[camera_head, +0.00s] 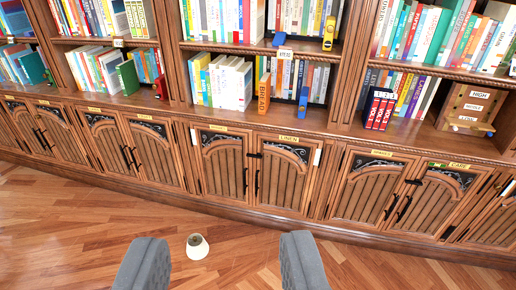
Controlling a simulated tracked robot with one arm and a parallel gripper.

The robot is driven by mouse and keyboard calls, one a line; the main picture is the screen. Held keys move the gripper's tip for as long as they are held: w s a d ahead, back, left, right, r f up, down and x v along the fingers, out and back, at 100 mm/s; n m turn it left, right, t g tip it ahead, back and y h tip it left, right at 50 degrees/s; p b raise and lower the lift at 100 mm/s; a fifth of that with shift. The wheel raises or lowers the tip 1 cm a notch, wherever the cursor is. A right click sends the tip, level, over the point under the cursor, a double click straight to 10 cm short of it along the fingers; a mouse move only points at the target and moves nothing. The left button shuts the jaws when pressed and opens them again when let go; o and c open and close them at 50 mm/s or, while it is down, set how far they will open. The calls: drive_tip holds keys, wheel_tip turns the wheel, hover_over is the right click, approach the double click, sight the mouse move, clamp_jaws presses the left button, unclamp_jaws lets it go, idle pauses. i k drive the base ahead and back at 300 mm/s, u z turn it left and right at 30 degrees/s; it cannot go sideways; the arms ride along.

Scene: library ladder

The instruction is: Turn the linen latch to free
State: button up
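The cabinet labelled LINEN (288,139) is in the lower row, right of the picture's middle. Its wooden door (284,180) looks closed. A small dark latch (255,155) sits at the upper left edge of this door, above a dark upright handle (257,183). Whether the latch is locked or free is too small to tell. My gripper (223,240) shows as two grey fingers at the bottom, wide apart. It is open and empty, and it appears well short of the cabinet, touching nothing.
Other closed cabinet doors stand on both sides. The floor (70,220) at left is clear.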

sight(259, 156)
drive_tip(key=z, duration=0.05)
drive_tip(key=i, duration=0.6)
drive_tip(key=z, duration=0.05)
drive_tip(key=k, duration=0.5)
drive_tip(key=u, duration=0.7)
drive_tip(key=i, duration=2.15)
drive_tip(key=z, duration=0.15)
